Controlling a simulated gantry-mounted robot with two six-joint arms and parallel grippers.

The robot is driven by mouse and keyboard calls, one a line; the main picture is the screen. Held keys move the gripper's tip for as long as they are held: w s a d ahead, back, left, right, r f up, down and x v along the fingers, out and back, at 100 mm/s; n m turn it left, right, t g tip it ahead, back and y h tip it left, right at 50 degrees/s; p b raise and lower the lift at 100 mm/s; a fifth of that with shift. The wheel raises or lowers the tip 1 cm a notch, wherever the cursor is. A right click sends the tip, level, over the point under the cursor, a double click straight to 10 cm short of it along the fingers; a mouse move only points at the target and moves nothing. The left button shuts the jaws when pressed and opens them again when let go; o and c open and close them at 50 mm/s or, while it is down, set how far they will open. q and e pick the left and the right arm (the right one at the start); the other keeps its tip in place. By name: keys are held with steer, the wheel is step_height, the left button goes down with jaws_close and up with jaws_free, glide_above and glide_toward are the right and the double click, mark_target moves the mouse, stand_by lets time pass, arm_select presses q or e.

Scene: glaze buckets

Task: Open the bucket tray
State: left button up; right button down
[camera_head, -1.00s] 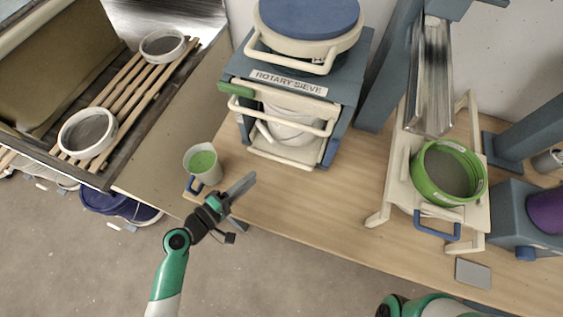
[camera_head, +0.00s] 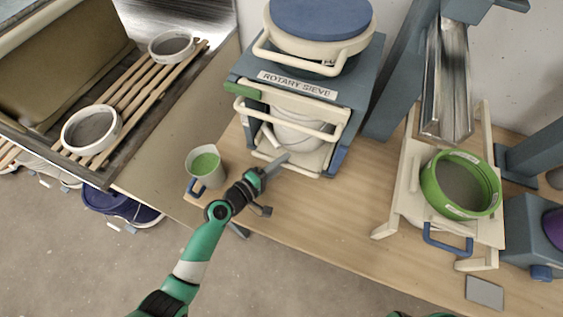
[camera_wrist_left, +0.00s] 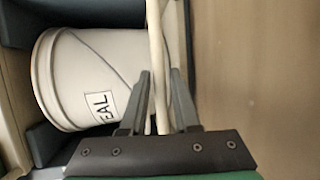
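The rotary sieve (camera_head: 350,90) stands at the back middle of the bench. A cream bar handle (camera_head: 292,122) crosses the front of its lower bay, the bucket tray (camera_head: 308,168). A white bucket (camera_head: 297,139) sits in the bay; in the left wrist view the bucket (camera_wrist_left: 75,70) shows a label partly hidden by a finger. My left gripper (camera_head: 285,158) is in front of the bay. In the left wrist view, my left gripper (camera_wrist_left: 158,98) is open, with a cream bar (camera_wrist_left: 156,50) seen between its fingers; contact cannot be told. My right gripper is out of view.
A cup of green glaze (camera_head: 205,165) with a blue handle stands left of my left gripper, near the bench edge. A cream stand with a green-rimmed sieve (camera_head: 460,185) is at the right. The bench (camera_head: 315,215) between them is clear.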

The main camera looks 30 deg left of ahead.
arm_select(q)
jaws_close()
stand_by(1.3)
